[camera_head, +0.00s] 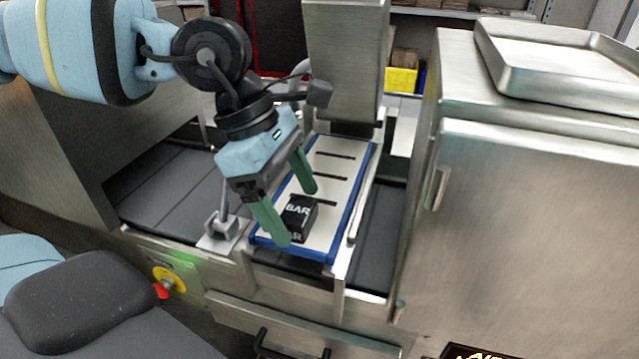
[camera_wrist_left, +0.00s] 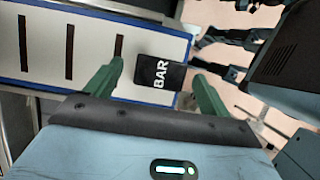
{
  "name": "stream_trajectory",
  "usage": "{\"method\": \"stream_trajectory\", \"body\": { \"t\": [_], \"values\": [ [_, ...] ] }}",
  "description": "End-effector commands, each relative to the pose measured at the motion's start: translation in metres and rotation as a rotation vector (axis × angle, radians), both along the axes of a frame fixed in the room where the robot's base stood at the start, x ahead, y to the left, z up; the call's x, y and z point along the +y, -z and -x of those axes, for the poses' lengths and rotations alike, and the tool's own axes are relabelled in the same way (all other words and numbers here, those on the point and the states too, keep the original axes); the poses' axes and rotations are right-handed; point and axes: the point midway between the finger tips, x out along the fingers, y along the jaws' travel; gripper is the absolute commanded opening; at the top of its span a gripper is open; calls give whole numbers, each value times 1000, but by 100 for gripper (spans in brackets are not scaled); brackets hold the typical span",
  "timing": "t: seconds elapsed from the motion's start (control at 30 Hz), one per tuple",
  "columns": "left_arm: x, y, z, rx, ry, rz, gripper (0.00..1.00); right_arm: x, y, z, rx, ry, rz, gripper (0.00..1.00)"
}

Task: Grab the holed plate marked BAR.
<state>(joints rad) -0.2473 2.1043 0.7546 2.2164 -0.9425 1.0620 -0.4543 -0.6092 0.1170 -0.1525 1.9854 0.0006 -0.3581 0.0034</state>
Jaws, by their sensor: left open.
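The holed plate (camera_head: 327,181) is a white slab with dark slots and a blue rim, lying on the machine's bed at the centre. A black block (camera_head: 299,218) with BAR in white letters sits at its near end. In the left wrist view, the plate (camera_wrist_left: 90,50) fills the upper left and the block (camera_wrist_left: 160,73) lies at its right end. My left gripper (camera_head: 298,217) is open with green fingers, above the near end. In the wrist view its fingers (camera_wrist_left: 159,70) stand apart on either side of the block, with no visible grip. My right gripper is not in view.
A steel cabinet (camera_head: 530,220) with a steel tray (camera_head: 560,65) on top stands at right. A steel column (camera_head: 345,60) rises behind the plate. Dark belts (camera_head: 165,190) flank it. A small metal bracket (camera_head: 222,230) and a yellow-and-red knob (camera_head: 168,280) are at front left.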

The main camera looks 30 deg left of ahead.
Motion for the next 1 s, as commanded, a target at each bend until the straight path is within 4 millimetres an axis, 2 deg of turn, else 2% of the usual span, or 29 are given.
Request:
{"method": "stream_trajectory", "body": {
  "t": [0.33,0.77,1.0],
  "values": [
    [-2,6,0,1,0,0,80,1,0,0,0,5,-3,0],
    [-2,6,0,1,0,1,24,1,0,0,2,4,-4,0],
    [-2,5,-1,-3,0,1,24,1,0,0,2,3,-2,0]
  ]
}}
